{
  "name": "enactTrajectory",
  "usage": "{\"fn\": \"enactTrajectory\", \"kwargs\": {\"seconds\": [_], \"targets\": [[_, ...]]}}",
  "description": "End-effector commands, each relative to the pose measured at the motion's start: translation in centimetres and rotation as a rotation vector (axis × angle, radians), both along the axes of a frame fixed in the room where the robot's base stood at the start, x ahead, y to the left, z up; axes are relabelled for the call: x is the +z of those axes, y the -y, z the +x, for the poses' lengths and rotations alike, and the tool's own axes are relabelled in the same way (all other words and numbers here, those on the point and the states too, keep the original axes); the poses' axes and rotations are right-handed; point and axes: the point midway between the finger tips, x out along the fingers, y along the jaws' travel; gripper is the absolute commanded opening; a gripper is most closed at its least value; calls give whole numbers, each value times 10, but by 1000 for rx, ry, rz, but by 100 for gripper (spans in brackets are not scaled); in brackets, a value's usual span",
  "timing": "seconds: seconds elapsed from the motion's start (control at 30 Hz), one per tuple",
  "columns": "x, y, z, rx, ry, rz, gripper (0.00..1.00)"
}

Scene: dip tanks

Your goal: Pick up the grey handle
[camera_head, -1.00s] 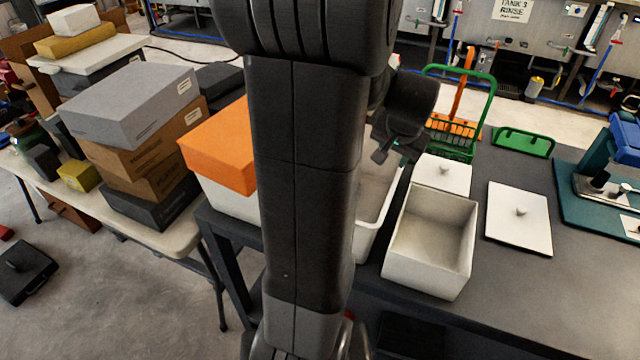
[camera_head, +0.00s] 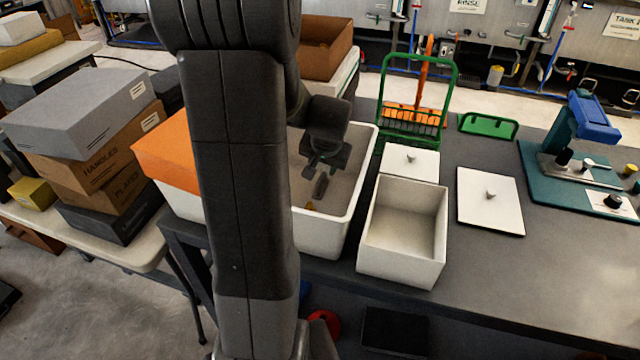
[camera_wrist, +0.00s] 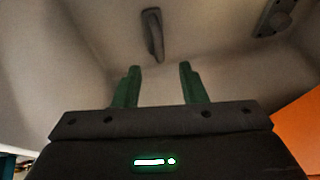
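The grey handle (camera_wrist: 153,35) lies on the floor of the large white bin (camera_wrist: 85,75), ahead of my fingers in the wrist view. In the head view a small dark grey piece (camera_head: 321,186) inside the bin (camera_head: 362,170) appears to be this handle. My gripper (camera_wrist: 159,68) is open and empty, with green fingers apart. In the head view my gripper (camera_head: 318,168) hangs inside or just over the bin, close to the handle. My arm hides the left part of the bin.
Another grey part (camera_wrist: 275,18) with a round boss lies in the bin.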

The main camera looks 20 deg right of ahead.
Motion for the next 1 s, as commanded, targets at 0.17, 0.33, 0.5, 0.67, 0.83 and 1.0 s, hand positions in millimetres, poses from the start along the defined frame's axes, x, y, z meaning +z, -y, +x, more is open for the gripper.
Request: {"fn": "enactTrajectory", "kwargs": {"seconds": [0.17, 0.33, 0.5, 0.67, 0.83, 1.0], "targets": [[-16, 1, 8, -1, -1, 1, 38], [-22, 2, 10, -1, 0, 0, 38], [-36, 4, 16, -1, -3, 1, 38], [-54, 6, 24, 0, -1, 0, 38], [-65, 7, 29, -3, 1, -2, 38], [-67, 7, 30, -3, 1, -2, 38]]}}
